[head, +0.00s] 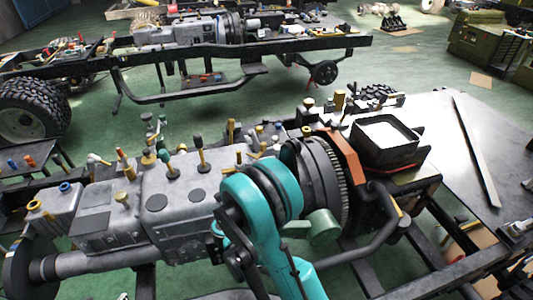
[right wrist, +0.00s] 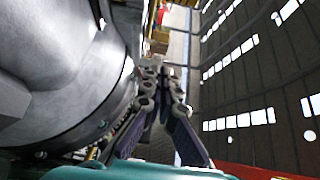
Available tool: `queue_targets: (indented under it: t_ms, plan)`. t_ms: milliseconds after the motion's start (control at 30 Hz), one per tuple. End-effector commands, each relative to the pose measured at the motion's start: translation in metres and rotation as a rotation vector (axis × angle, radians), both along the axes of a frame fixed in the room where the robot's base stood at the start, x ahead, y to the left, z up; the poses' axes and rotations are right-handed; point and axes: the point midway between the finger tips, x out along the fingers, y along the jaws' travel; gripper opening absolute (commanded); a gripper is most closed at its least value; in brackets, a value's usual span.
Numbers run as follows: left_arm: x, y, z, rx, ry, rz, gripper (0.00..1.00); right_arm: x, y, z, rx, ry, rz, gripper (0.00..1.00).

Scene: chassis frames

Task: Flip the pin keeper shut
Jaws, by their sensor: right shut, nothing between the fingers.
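I cannot make out the pin keeper in either view; it is too small to tell or hidden. The grey gearbox and engine block (head: 165,205) lies across the chassis frame in the head view, with several knobs and pins standing on top. My right arm, teal and dark, reaches over its right part and hides what is behind. In the right wrist view my right gripper (right wrist: 163,80) is shut with nothing between its fingers, beside a large rounded grey casing (right wrist: 65,65). I cannot tell whether it touches the casing. My left gripper is in neither view.
A toothed flywheel (head: 318,180) and an orange bracket (head: 347,155) stand right of my arm. A second chassis (head: 200,60) stands behind; green floor (head: 270,100) lies between.

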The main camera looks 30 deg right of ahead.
Motion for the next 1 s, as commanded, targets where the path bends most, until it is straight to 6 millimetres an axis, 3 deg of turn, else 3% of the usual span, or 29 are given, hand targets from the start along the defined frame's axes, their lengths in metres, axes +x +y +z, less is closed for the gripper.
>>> queue_targets:
  t_ms: [167, 300, 633, 1000]
  plan:
    - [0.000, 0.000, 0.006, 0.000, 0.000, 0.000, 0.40, 0.006, -0.008, 0.002, -0.001, -0.001, -0.003, 0.00]
    - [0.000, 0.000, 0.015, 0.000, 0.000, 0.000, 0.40, 0.020, -0.025, 0.003, -0.001, 0.000, -0.003, 0.00]
    - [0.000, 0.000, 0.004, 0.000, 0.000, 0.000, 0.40, 0.056, -0.066, -0.001, -0.001, 0.000, -0.001, 0.00]
    - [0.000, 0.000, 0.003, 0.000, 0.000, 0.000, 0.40, 0.065, -0.076, 0.001, -0.001, 0.000, 0.002, 0.00]
